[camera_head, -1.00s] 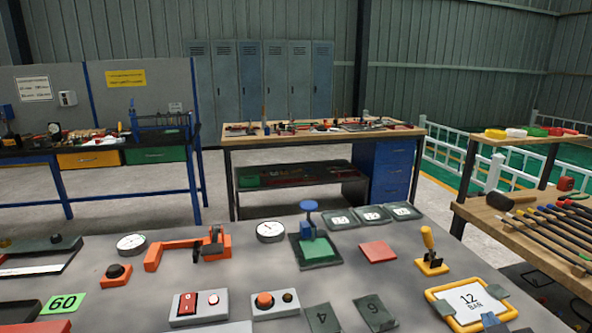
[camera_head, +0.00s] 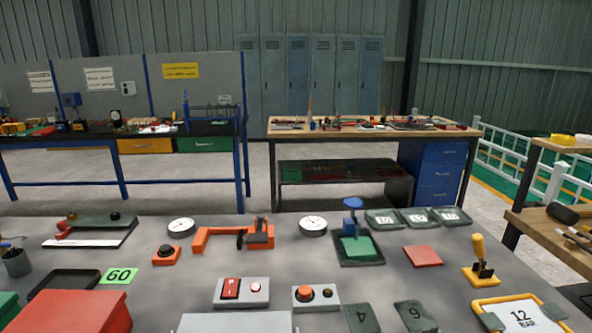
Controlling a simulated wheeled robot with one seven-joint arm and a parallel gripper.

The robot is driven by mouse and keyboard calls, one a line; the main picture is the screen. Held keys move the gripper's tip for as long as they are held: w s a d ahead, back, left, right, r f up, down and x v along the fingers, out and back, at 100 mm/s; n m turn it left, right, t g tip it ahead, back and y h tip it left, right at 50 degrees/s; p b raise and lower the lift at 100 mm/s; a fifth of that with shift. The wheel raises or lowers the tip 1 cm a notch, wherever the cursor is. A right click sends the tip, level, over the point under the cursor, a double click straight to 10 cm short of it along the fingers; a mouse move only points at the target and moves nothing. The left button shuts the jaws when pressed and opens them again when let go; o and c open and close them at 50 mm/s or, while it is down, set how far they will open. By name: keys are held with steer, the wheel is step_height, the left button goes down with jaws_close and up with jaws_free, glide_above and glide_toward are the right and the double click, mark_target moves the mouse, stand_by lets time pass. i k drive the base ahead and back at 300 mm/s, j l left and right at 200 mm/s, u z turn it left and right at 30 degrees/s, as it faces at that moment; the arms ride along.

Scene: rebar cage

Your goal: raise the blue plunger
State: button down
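The blue plunger (camera_head: 353,204) has a round blue cap on an upright stem. It stands at the back edge of a small dark tray (camera_head: 372,262) with a green block (camera_head: 357,246) in it. The tray lies on the grey table near its far edge, right of centre. Whether the plunger is up or down is hard to tell at this size. My gripper is outside the picture.
Left of the plunger are a round gauge (camera_head: 313,225) and an orange clamp-like fixture (camera_head: 234,238). Dark numbered plates (camera_head: 385,219) and a flat red plate (camera_head: 422,256) lie to its right. A yellow-handled clamp (camera_head: 480,262) stands farther right. Button boxes (camera_head: 316,297) are in front.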

mark_target(353, 204)
steer(key=i+j, duration=0.25)
steer(key=i, duration=0.15)
steer(key=i+j, duration=0.3)
steer(key=i, duration=0.05)
